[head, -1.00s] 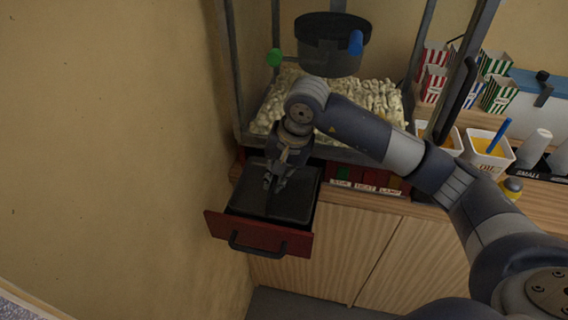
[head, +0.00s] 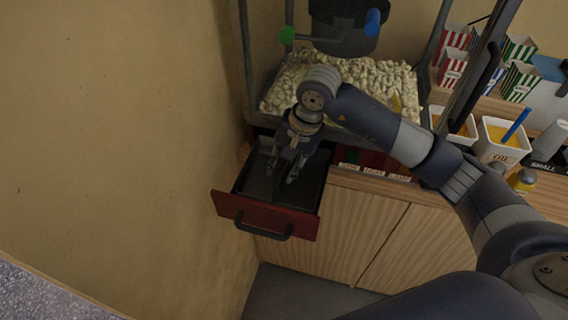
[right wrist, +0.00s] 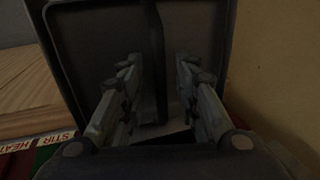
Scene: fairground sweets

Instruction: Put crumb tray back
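The crumb tray (head: 266,216) is a black, shallow tray with a red front and a dark bar handle (head: 262,232). It sticks out like a drawer from under the popcorn machine, at the wall side of the counter. My right gripper (head: 283,176) points down over the tray's inside, behind the red front. Its fingers are spread apart and hold nothing. In the right wrist view, the black tray (right wrist: 105,22) fills the middle, with a dark bar (right wrist: 159,60) running between the open fingers (right wrist: 160,97). I cannot tell whether the fingertips touch the tray. My left gripper is out of view.
The popcorn machine (head: 272,100) with its popcorn and kettle (head: 342,36) stands directly above. The wall (head: 120,130) is close on the left. The floor before the cabinet is clear.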

